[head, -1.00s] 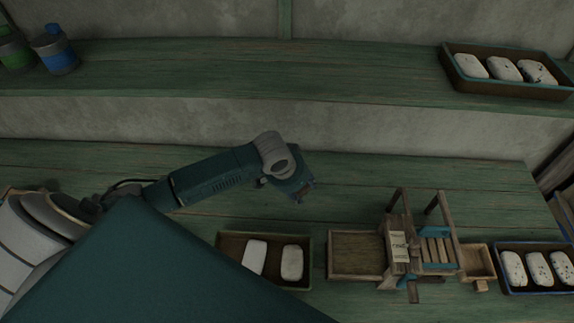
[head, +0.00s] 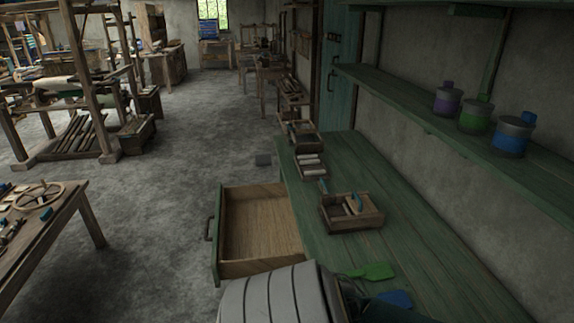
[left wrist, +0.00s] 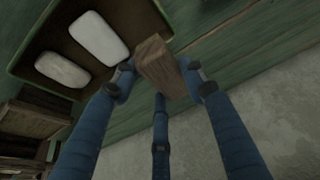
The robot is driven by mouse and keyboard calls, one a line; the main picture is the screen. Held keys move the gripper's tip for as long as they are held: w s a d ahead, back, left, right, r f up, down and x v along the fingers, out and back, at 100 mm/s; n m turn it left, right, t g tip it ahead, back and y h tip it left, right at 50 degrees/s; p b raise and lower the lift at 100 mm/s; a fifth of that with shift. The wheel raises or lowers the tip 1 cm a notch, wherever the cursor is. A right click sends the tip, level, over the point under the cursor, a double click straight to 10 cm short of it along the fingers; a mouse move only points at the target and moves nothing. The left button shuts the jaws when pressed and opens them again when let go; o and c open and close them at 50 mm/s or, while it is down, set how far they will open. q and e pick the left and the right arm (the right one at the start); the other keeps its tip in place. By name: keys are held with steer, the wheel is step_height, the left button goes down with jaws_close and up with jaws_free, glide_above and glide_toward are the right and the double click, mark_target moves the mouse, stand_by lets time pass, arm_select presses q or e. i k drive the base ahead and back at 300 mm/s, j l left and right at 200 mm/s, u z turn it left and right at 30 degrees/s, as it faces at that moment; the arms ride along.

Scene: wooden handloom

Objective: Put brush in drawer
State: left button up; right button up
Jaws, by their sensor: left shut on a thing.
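An open wooden drawer (head: 262,222) with a green front juts out from the left side of the green workbench in the head view. Its visible interior is empty. In the left wrist view my left gripper (left wrist: 160,78) is shut on a brown wooden block-like piece (left wrist: 153,60), which appears to be the brush. Its bristles cannot be made out. The gripper holds it above the green bench, near a tray with two white bars. My right gripper is in neither view.
A tray of pale bars (head: 311,166) lies farther back. Jars, including a blue one (head: 511,137), stand on the right shelf.

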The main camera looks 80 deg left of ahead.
mark_target(268, 228)
steer(key=k+j+u, duration=0.1)
steer(key=j+u, duration=0.35)
steer(key=j, duration=0.25)
steer(key=j+u, duration=0.45)
steer(key=j, duration=0.2)
steer(key=i+j+u, duration=0.15)
steer(key=j+u, duration=0.35)
steer(key=j, duration=0.2)
steer(key=i+j, duration=0.1)
steer(key=j, duration=0.3)
steer(key=i+j, duration=0.1)
steer(key=j, duration=0.25)
steer(key=i+j, duration=0.1)
steer(key=j, duration=0.3)
